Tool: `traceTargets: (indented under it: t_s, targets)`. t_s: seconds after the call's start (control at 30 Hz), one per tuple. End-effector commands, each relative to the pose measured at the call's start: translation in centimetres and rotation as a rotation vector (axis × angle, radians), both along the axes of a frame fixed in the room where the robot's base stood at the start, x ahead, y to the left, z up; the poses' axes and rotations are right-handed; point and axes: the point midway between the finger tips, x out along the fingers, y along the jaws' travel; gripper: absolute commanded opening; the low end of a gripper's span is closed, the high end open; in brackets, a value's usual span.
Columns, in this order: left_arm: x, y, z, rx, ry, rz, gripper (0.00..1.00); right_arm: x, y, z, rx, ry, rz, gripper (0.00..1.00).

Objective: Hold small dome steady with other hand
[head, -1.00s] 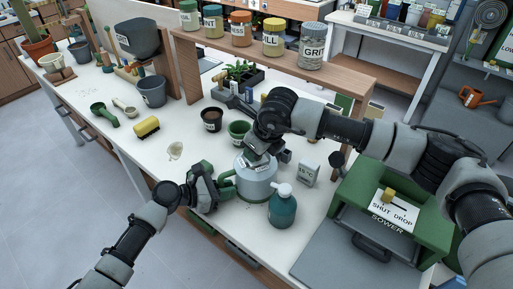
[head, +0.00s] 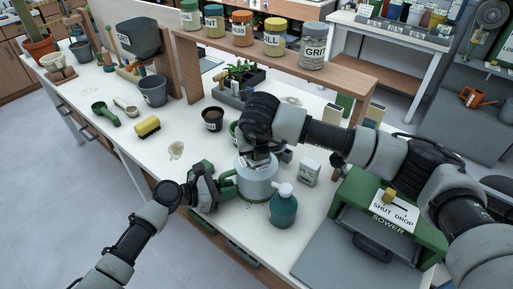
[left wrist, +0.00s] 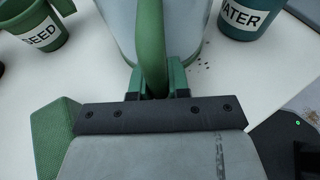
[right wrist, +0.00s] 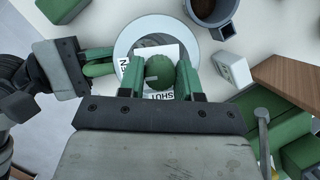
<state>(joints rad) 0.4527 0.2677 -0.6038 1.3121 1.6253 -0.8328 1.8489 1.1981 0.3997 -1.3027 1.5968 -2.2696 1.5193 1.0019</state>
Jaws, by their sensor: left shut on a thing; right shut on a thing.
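The small dome (head: 257,188) is a pale blue-grey, rounded vessel standing upright on the white bench; it also shows in the left wrist view (left wrist: 190,18). My left gripper (head: 226,185) is shut on its green side handle (left wrist: 151,45). My right gripper (head: 262,160) is over the top, pointing down. In the right wrist view its fingers (right wrist: 160,80) are shut on the round green knob (right wrist: 158,68). A white label under the knob reads partly "SHUT". The right gripper hides much of the dome's top in the head view.
A small white box (head: 309,172) and the green sower (head: 428,228) are farther right. A dark pot (head: 212,118) and yellow brush (head: 147,127) are left. The bench's front-left is clear.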

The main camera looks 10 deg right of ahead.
Motion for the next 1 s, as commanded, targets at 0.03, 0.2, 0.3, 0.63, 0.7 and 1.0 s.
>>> traceTargets:
  t_s: [0.03,0.2,0.3,0.63,0.7,1.0]
  targets:
    - [0.03,0.12,-0.06,0.002,0.001,0.002,0.04,0.06,-0.13,0.02,-0.003,-0.001,-0.01,0.1]
    - [0.04,0.12,-0.07,0.002,0.001,0.002,0.04,0.07,-0.13,0.02,-0.002,-0.001,-0.02,0.1]
    - [0.03,0.12,-0.07,0.002,0.001,0.002,0.04,0.07,-0.13,0.02,-0.002,-0.001,-0.021,0.1]
    - [0.02,0.11,-0.07,0.002,0.001,0.002,0.04,0.07,-0.12,0.02,-0.001,-0.001,-0.02,0.54]
    - [0.01,0.09,-0.08,0.002,0.001,0.001,0.04,0.05,-0.09,0.01,-0.002,-0.001,-0.019,0.59]
    - [0.0,0.05,-0.06,0.002,0.001,0.001,0.04,-0.08,-0.01,0.36,0.001,-0.002,-0.017,0.59]
